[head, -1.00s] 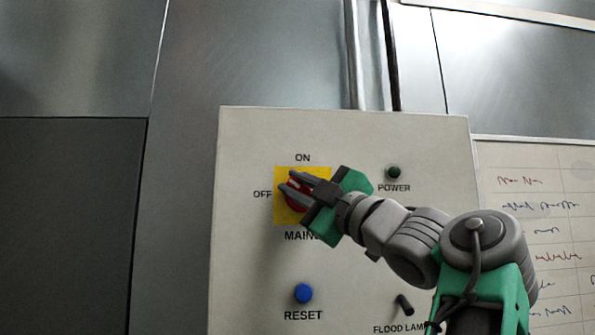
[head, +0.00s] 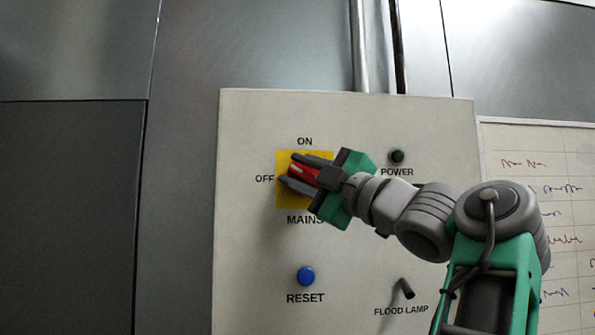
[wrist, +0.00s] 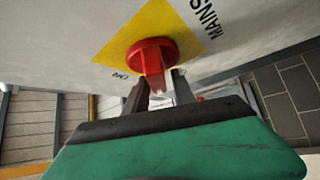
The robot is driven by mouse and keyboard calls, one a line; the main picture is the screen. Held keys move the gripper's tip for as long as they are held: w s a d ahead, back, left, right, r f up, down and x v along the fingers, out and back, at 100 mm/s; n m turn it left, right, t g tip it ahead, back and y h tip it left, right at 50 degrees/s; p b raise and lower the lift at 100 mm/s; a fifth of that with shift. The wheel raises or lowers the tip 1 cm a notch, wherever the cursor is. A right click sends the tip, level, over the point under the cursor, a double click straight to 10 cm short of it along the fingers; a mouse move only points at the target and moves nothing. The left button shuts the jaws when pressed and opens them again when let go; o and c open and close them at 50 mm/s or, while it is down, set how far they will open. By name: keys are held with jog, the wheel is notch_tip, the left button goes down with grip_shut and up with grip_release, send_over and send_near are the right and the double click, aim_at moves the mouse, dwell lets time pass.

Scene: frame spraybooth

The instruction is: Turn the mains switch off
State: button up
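The mains switch is a red rotary knob (head: 305,175) on a yellow square plate (head: 283,200), with ON above it and OFF at its left. A white mark shows at the knob's upper left; its exact setting is partly hidden by the fingers. My gripper (head: 289,171) reaches in from the right, fingers apart on either side of the red handle. In the wrist view the knob (wrist: 153,55) has its handle between my two fingertips (wrist: 160,84), with gaps beside it. The gripper looks open, though light contact cannot be ruled out.
The pale panel (head: 245,240) also carries a blue RESET button (head: 306,276), a dark green POWER lamp (head: 397,156) and a black FLOOD LAMP toggle (head: 405,289). A written whiteboard (head: 510,145) is at the right. The panel's left side is clear.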

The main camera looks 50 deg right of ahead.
jog(key=shift+o, duration=0.6)
jog(key=shift+d, duration=0.15)
jog(key=b+v, duration=0.4)
jog(key=v, duration=0.4)
